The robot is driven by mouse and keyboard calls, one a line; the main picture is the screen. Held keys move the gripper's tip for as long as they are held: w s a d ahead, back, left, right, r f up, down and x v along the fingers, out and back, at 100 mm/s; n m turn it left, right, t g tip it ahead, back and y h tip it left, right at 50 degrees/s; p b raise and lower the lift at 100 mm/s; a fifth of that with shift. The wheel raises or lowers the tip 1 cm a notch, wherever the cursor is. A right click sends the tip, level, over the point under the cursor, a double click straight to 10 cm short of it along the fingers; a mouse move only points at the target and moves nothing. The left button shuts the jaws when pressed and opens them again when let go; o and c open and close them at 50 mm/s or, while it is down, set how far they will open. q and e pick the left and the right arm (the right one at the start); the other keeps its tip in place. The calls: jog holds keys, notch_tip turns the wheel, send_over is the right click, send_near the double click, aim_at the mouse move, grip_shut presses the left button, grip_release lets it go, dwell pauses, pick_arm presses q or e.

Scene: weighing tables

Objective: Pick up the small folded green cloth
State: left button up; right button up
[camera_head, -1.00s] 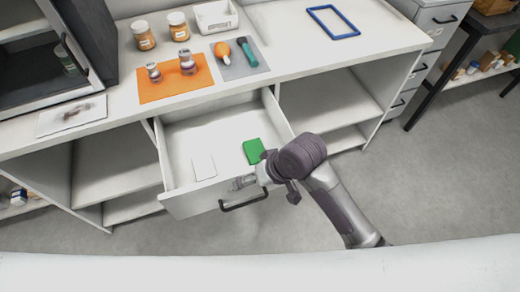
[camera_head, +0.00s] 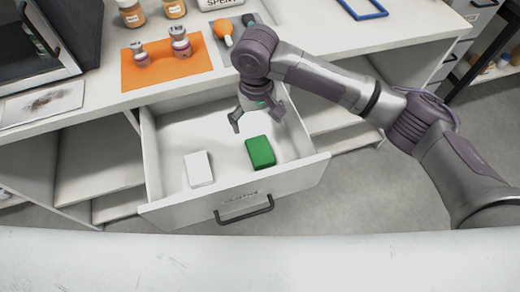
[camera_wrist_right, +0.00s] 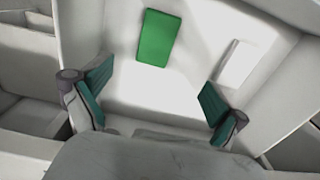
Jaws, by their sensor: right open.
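The small folded green cloth (camera_head: 260,152) lies flat in the open drawer (camera_head: 150,170), right of a white block-like item. It also shows in the right wrist view (camera_wrist_right: 158,38), ahead of and between the fingers. My right gripper (camera_head: 258,118) is open and empty, above the drawer and behind the cloth in the head view. In the right wrist view its two fingers (camera_wrist_right: 155,108) are spread wide, apart from the cloth. My left gripper is not in view.
The white item (camera_head: 198,169) lies in the drawer left of the cloth. Drawer walls surround both, with a dark handle (camera_head: 245,212) in front. On the counter above are an orange mat (camera_head: 135,75) with small weights, jars (camera_head: 131,13) and a blue frame (camera_head: 362,8).

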send_over(260, 150)
jog(key=f, duration=0.6)
jog(key=shift+s+a+f, duration=0.1)
jog(key=shift+a+f, duration=0.1)
jog(key=shift+a, duration=0.1)
jog(key=shift+f+b, duration=0.3)
jog(key=shift+f, duration=0.55)
jog(key=f, duration=0.4)
jog(key=shift+d+f, duration=0.25)
jog(key=shift+d, duration=0.05)
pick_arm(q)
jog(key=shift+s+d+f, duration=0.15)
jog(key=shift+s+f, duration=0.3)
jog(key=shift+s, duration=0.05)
pick_arm(e)
jog(key=c, duration=1)
